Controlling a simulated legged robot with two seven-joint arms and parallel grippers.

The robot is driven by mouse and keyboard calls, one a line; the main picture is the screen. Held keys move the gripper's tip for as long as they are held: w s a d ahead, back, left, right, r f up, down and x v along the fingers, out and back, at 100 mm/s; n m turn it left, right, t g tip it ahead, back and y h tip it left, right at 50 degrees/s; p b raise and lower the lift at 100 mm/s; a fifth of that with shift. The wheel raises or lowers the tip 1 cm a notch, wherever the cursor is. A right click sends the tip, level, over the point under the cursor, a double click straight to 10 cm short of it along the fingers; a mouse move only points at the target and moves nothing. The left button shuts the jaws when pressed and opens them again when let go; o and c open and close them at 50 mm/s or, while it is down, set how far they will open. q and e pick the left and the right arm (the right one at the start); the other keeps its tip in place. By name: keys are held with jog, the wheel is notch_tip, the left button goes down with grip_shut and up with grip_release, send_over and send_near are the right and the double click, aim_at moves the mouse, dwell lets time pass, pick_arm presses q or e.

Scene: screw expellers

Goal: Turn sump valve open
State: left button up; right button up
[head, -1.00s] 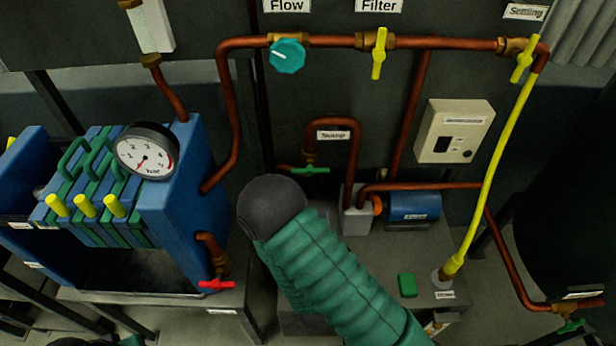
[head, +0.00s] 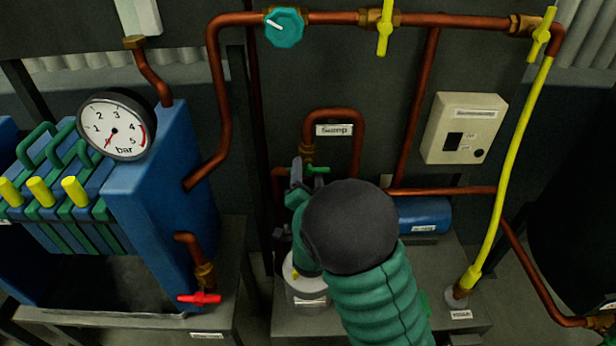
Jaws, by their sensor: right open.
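The sump valve has a small green handle (head: 319,170) on the copper pipe below the "Sump" label (head: 334,130). Part of the handle shows just right of my right gripper (head: 296,172). The gripper's dark fingers point up toward the valve, and the gripper is open. I cannot tell whether a finger touches the handle. My dark wrist and green forearm hide the area below and right of the valve. My left gripper is out of view.
A blue filter press with a pressure gauge (head: 117,126) stands at left. A red valve handle (head: 199,298) is low in front of it. A blue motor (head: 423,214), a control box (head: 464,128) and a yellow hose (head: 497,190) are at right. Copper pipes frame the valve.

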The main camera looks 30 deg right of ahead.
grip_shut()
dwell(0.3)
dwell(0.3)
